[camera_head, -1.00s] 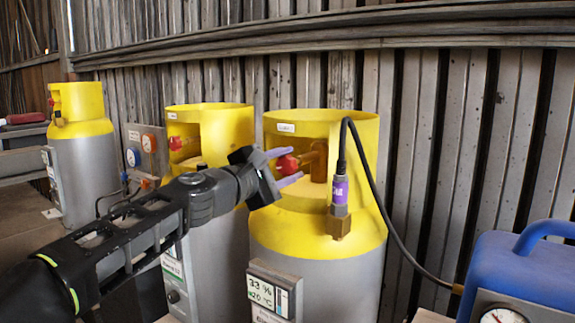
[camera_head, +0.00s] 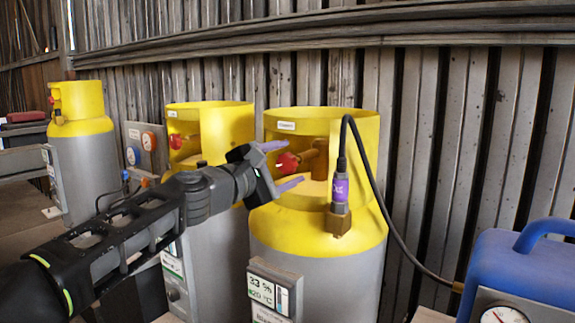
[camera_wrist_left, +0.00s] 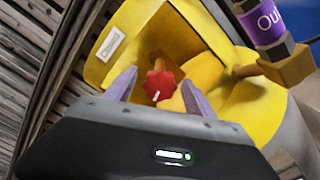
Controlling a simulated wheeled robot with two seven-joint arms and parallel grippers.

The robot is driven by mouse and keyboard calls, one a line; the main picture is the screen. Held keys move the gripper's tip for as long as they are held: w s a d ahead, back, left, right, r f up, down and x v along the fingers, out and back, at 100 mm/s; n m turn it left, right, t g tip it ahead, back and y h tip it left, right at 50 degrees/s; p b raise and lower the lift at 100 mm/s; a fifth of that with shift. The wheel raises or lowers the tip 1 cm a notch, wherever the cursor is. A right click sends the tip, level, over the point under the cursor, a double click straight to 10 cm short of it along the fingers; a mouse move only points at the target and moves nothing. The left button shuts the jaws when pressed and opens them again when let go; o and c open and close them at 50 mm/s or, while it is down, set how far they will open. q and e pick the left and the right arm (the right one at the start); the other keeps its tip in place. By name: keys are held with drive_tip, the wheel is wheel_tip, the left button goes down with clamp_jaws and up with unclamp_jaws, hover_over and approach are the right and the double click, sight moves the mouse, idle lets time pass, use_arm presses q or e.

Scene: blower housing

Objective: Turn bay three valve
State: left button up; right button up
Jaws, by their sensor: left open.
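The red valve knob (camera_head: 287,163) sits on a brass stem inside the yellow collar (camera_head: 350,130) of the nearest grey cylinder (camera_head: 330,275). My left gripper (camera_head: 280,165) is open at the collar's opening, one finger above the knob and one below it. In the left wrist view the red knob (camera_wrist_left: 160,82), with a white mark, shows between the two purple fingertips (camera_wrist_left: 158,88). I cannot tell whether the fingers touch it. My right gripper is in neither view.
A purple-labelled connector (camera_head: 340,190) with a black cable stands at the collar's right. A second yellow-topped cylinder (camera_head: 225,125) and a third (camera_head: 80,125) stand to the left. A blue unit with a gauge (camera_head: 520,275) is at right. A display box (camera_head: 272,290) hangs on the nearest cylinder.

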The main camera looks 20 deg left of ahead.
use_arm(q)
drive_tip(key=b+v, duration=0.1)
drive_tip(key=v, duration=0.6)
drive_tip(key=shift+s, duration=0.1)
